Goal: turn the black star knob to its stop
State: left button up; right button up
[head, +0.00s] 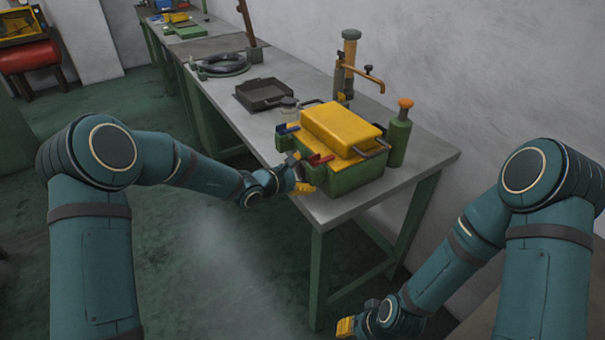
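A green machine (355,178) with a yellow top cover (340,128) stands on the near end of the grey bench. A blue handle (287,128) and a red handle (320,160) stick out on its left side. My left gripper (302,180) is at that left side, just below the red handle. I cannot make out the black star knob; the gripper may hide it. The gripper's fingers are too small and overlapped to tell whether they are open or shut. My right gripper (346,328) hangs low at the bottom edge, away from the machine, and is partly cut off.
The grey bench (425,155) runs back along the wall. The floor left of the bench is clear.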

pick_arm(q)
jog(key=shift+c, duration=0.9)
jog(key=shift+m, duration=0.5)
jog(key=o, duration=1.2)
jog(key=shift+d, duration=0.1)
jog(key=shift+c, duration=0.2)
jog(key=v, duration=1.2)
jog(key=shift+s+f, duration=0.15)
